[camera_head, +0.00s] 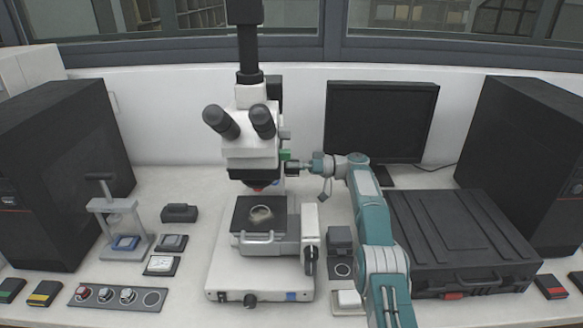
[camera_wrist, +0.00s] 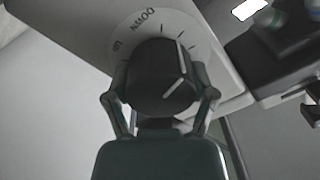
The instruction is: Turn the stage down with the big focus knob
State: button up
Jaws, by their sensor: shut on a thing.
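The microscope (camera_head: 252,150) stands in the middle of the bench. My gripper (camera_head: 296,168) reaches in from the right to the microscope's side. In the wrist view my gripper (camera_wrist: 160,100) has one finger on each side of the big black focus knob (camera_wrist: 155,72) and is shut on it. A white line marks the knob's face. Behind it a pale dial (camera_wrist: 127,33) shows UP, DOWN and tick marks. In the head view the knob is mostly hidden by my gripper.
A monitor (camera_head: 381,120) stands behind my arm, and a black case (camera_head: 458,240) lies to its right. A small press (camera_head: 118,222), sample blocks and a row of round samples (camera_head: 116,296) are at the left. Some bare bench shows between them and the microscope.

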jog(key=shift+f, duration=0.45)
jog(key=o, duration=1)
jog(key=shift+o, duration=0.2)
jog(key=shift+a+r, duration=0.1)
jog(key=shift+w+r, duration=0.1)
jog(key=shift+r, duration=0.1)
